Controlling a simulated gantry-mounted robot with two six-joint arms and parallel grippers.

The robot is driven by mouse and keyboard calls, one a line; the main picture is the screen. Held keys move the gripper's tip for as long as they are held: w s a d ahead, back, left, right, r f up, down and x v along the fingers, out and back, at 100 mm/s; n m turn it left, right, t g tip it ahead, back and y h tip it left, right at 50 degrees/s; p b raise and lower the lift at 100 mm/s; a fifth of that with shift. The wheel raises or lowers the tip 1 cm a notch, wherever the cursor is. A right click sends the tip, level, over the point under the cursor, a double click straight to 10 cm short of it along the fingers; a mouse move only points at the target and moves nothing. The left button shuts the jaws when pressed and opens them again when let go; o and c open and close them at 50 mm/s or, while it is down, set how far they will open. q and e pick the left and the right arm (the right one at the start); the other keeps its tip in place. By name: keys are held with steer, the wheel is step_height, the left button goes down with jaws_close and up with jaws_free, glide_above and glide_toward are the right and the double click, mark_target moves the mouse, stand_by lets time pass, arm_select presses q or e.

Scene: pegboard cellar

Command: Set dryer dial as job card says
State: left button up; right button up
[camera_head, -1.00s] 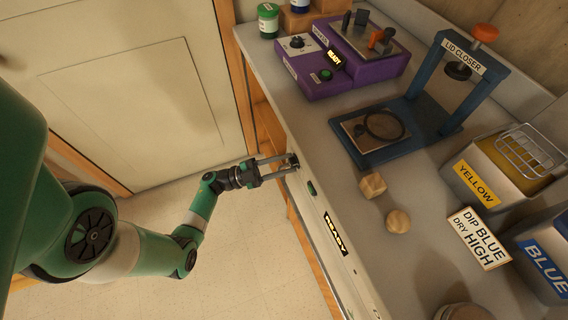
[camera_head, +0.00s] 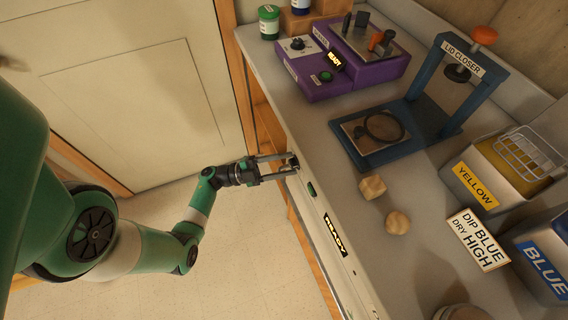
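The job card (camera_head: 478,240) lies at the right and reads "DIP BLUE DRY HIGH". A white front panel (camera_head: 327,222) at the bench's near edge, probably the dryer, has a green button (camera_head: 311,189) and a lit READY display (camera_head: 335,234). My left gripper (camera_head: 293,163) is at the upper end of this panel. Its two fingers are apart, with a dark knob-like part at their tips, likely the dial. The tips hide most of it, so its setting cannot be read. I cannot tell whether the fingers grip it or only stand around it. My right gripper is out of view.
A purple device (camera_head: 375,68) with its own dial (camera_head: 297,43) and READY light stands at the back. A blue lid closer (camera_head: 425,115), two wooden pieces (camera_head: 397,222), a yellow-labelled bin (camera_head: 476,186) and a blue-labelled bin (camera_head: 545,268) stand on the bench.

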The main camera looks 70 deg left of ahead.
arm_select(q)
steer(key=shift+o, duration=0.8)
steer(key=v, duration=1.1)
steer(key=shift+s, duration=0.25)
steer(key=shift+f, duration=0.1)
